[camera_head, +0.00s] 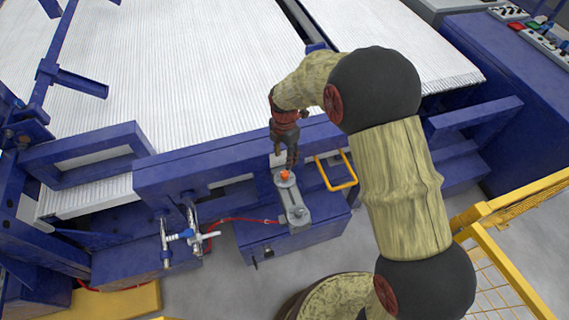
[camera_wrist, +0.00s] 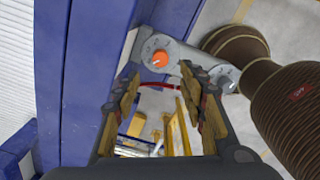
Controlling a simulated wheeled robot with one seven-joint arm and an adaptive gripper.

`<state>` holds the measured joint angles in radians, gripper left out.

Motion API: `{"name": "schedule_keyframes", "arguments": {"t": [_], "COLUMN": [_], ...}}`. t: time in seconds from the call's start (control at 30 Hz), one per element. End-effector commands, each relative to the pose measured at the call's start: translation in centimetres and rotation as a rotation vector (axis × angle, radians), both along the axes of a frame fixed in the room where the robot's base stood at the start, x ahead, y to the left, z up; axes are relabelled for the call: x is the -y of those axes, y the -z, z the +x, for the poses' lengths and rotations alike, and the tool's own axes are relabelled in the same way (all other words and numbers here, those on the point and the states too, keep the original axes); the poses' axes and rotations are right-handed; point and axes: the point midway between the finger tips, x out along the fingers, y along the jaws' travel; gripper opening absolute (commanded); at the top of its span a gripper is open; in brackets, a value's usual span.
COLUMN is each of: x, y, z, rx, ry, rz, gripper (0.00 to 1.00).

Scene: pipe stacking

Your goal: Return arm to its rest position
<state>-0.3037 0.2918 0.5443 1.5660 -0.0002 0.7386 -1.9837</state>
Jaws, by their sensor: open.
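My arm reaches from the lower right of the head view up and over to the left, wrapped in a yellowish cover with dark joints. My gripper (camera_head: 287,158) points down at its end, just above a grey fixture (camera_head: 292,200) with an orange knob (camera_head: 285,174). In the wrist view, the two fingers of my gripper (camera_wrist: 163,115) stand apart with nothing between them. The orange knob (camera_wrist: 160,58) shows beyond the fingertips, on the grey fixture. I cannot tell from these views how wide the gap above the knob is.
A blue machine frame (camera_head: 215,165) with a white ribbed bed (camera_head: 190,70) fills the back. A yellow handle (camera_head: 338,182) is close right of the gripper. A yellow railing (camera_head: 500,230) is at the right. Valves (camera_head: 185,236) with a red hose are at the left.

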Motion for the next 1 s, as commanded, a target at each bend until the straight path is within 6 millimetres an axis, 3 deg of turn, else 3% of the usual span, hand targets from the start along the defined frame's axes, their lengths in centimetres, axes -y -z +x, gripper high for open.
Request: {"name": "schedule_keyframes", "arguments": {"t": [0.2, 0.77, 0.87, 1.0], "x": [0.02, 0.01, 0.02, 0.26], "y": [-1.28, -1.32, -1.31, -1.03], "z": [-0.05, -0.04, -0.07, -0.81], "rx": [-0.001, -0.001, -0.002, -0.021], "ry": [0.000, 0.010, 0.078, 0.319], "rz": [0.000, -0.001, 0.000, -0.010], "gripper": [0.42, 0.42, 0.42, 0.42]}}
